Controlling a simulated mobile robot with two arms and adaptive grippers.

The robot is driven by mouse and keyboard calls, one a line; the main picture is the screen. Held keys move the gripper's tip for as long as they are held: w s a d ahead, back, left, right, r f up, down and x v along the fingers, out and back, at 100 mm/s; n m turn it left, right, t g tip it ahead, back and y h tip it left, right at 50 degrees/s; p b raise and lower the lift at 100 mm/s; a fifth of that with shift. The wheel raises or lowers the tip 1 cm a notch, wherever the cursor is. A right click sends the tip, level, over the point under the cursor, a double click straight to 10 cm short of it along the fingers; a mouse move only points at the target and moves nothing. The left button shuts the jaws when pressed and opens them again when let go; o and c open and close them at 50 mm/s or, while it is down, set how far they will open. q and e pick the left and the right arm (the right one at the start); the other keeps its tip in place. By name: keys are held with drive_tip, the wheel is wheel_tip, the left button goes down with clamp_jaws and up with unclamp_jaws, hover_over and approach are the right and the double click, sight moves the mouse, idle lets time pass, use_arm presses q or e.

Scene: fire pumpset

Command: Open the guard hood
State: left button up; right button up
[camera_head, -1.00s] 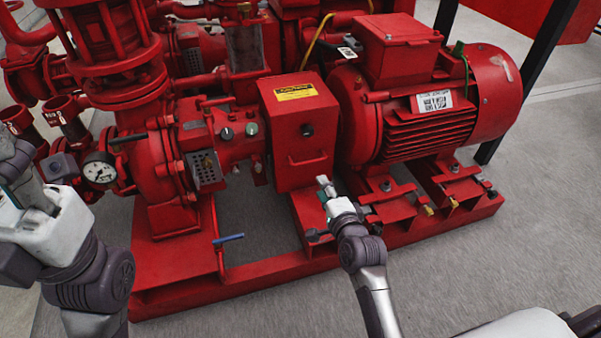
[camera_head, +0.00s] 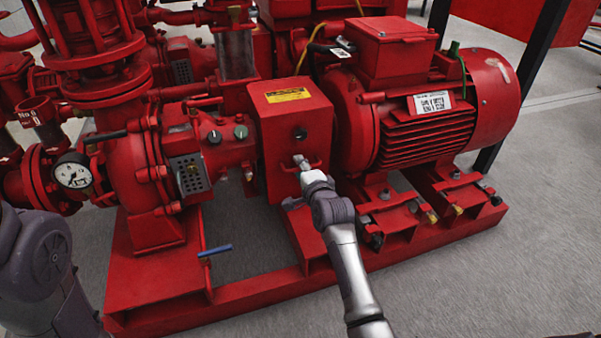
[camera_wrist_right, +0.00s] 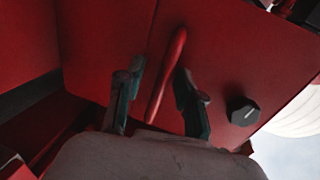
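The guard hood (camera_head: 290,118) is a red box with a yellow label, between the pump and the motor. It sits down over the coupling area and looks closed. Its red bar handle (camera_wrist_right: 167,75) is on the front face. My right gripper (camera_head: 297,181) is at the handle, partly hiding it in the head view. In the right wrist view, my right gripper's fingers (camera_wrist_right: 160,82) are open, one on each side of the handle, with gaps visible. My left gripper is out of view; only part of that arm shows at the left edge.
The red motor (camera_head: 425,110) stands right of the hood, and the pump casing (camera_head: 140,185) with a gauge (camera_head: 73,172) stands left. A blue-handled valve (camera_head: 215,251) rises from the red base frame (camera_head: 250,312). Grey floor lies free in front.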

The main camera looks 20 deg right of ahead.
clamp_jaws()
idle(0.3)
